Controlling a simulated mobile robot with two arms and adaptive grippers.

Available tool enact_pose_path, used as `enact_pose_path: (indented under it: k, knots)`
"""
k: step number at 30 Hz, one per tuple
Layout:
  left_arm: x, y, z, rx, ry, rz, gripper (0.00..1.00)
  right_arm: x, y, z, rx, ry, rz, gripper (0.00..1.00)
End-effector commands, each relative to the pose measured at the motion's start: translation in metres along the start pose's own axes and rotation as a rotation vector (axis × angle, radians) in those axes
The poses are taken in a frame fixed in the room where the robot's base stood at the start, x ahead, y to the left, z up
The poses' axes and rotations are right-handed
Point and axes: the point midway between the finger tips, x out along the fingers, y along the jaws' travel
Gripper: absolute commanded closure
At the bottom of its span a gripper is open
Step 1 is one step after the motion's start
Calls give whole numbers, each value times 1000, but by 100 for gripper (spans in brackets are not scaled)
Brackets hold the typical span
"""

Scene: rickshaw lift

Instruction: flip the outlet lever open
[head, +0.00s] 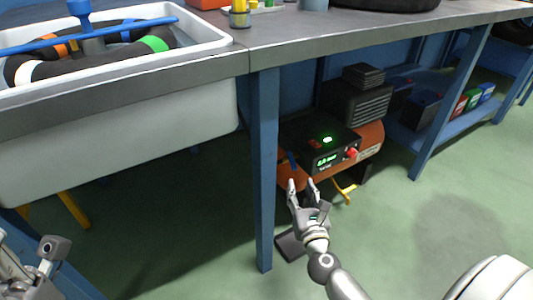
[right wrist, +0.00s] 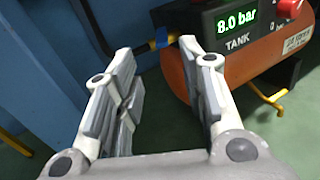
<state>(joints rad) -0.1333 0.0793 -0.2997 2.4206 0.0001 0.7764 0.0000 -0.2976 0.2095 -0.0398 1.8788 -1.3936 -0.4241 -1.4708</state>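The compressor (head: 368,139) has an orange tank and a black panel (head: 325,160) with a green readout; the right wrist view reads 8.0 bar (right wrist: 237,27). At the tank's left end a small blue part (head: 292,161) shows, which looks like the outlet lever. In the right wrist view a blue piece (right wrist: 172,37) and a yellow fitting (right wrist: 159,40) show beyond the fingers; its exact position is hard to tell. My right gripper (head: 303,184) is open and empty, just in front of the tank's left end, apart from it. My left gripper (head: 52,247) is partly visible at lower left.
A blue table leg (head: 264,170) stands close left of my right gripper. The workbench top (head: 350,35) overhangs the compressor. A yellow bent bar (head: 345,191) sticks out under the tank. A white sink (head: 120,110) is at left.

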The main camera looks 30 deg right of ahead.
Motion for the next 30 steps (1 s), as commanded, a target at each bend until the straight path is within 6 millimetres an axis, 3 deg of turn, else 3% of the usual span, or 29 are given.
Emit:
enact_pose_path:
  k: [7, 21, 30]
  knots:
    - [-4, 0, 0, -3, -15, -7, 71, 8, -10, 2, -96, 1, 4, 62]
    - [-2, 1, 1, 1, 12, 5, 71, 85, -9, 2, -90, -1, 4, 62]
    - [4, 1, 1, 3, 29, 14, 71, 106, -9, 2, -89, 1, 5, 62]
